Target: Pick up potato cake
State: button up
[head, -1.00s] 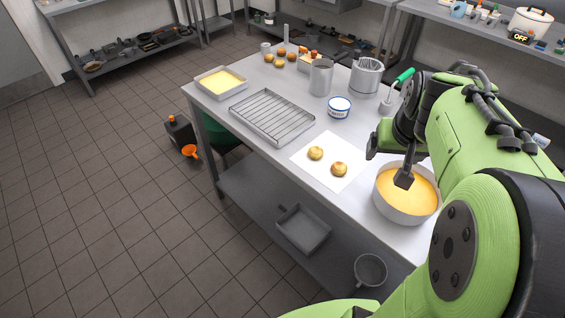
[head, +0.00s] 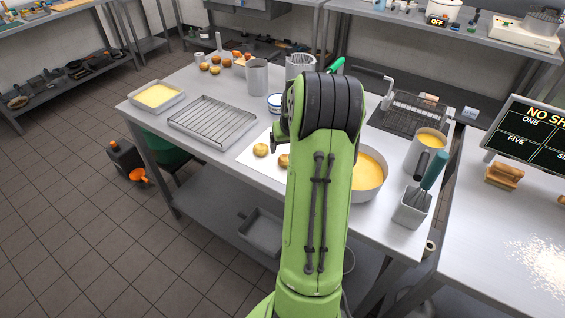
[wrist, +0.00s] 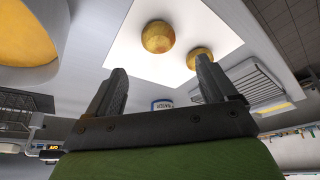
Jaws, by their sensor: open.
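Two round golden-brown potato cakes (head: 261,150) (head: 283,160) lie on a white sheet (head: 249,160) on the steel table. In the head view my arm covers part of the right one. In the wrist view both potato cakes (wrist: 158,37) (wrist: 199,54) show on the sheet beyond the fingers. My gripper (wrist: 163,72) is open and empty there. One potato cake appears in line with the gap between the fingers, the other close to the right finger. In the head view my gripper is mostly hidden behind my own arm.
A wire rack on a tray (head: 212,122) and a tray of yellow filling (head: 158,96) stand to the left. A large pot of yellow liquid (head: 370,176) is close on the right. Metal canisters (head: 257,77) and several round brown items (head: 215,70) stand at the back.

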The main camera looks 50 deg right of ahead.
aim_at(286, 157)
jog(key=x, duration=0.8)
jog(key=shift+s, duration=0.1)
jog(key=shift+s+a, duration=0.1)
jog(key=shift+c, duration=0.6)
jog(key=c, duration=1)
jog(key=shift+r, duration=0.15)
